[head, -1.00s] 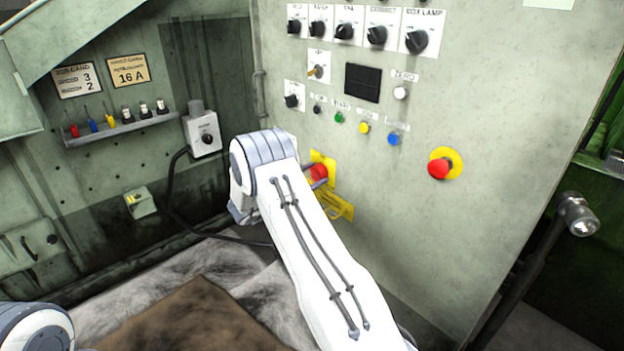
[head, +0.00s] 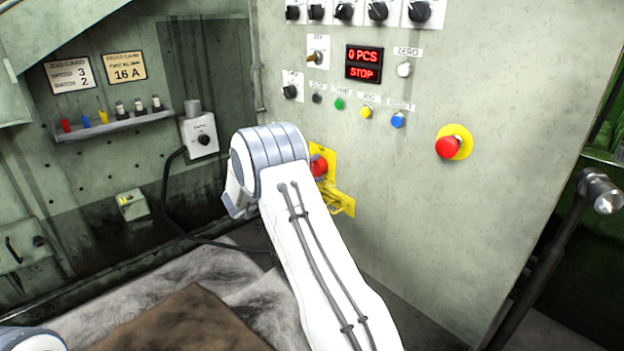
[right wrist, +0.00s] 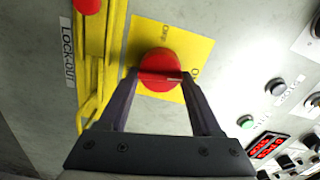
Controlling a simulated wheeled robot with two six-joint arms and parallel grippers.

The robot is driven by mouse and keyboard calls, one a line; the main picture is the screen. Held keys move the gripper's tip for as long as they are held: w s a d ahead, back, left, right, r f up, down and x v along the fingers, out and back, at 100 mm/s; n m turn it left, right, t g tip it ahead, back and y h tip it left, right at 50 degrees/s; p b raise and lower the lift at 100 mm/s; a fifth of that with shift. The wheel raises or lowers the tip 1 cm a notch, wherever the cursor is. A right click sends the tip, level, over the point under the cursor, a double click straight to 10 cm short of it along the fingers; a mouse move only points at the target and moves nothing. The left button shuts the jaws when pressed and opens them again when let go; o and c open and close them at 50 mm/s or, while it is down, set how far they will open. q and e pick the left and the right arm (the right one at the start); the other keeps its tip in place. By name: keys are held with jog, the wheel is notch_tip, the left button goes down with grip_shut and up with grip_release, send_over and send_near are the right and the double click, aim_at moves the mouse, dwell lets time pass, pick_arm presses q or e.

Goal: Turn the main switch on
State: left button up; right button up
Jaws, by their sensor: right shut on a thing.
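My right gripper (right wrist: 161,78) is shut on the bar, one dark finger at each end. In the head view the main switch (head: 319,166) is partly hidden by my right arm, which also covers the fingers. The display (head: 364,63) is lit red and reads "0 PCS" and "STOP". My left gripper is out of view.
A red mushroom button (head: 447,147) on a yellow disc is to the right. Small coloured buttons (head: 366,112) and black knobs (head: 377,11) sit above. Yellow lockout hardware (right wrist: 92,75) stands close beside the switch. A dark lever (head: 545,250) rises at the right.

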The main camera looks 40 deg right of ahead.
jog(key=shift+f+m+b, duration=0.1)
jog(key=shift+m+b, duration=0.9)
jog(key=shift+m, duration=0.1)
jog(key=o, duration=1.4)
jog(key=shift+c, duration=0.2)
jog(key=a+p, duration=0.2)
jog(key=a, duration=0.8)
jog(key=shift+s+a+p, duration=0.25)
jog(key=shift+s+p, duration=0.1)
jog(key=shift+s, duration=0.1)
jog(key=shift+w, duration=0.1)
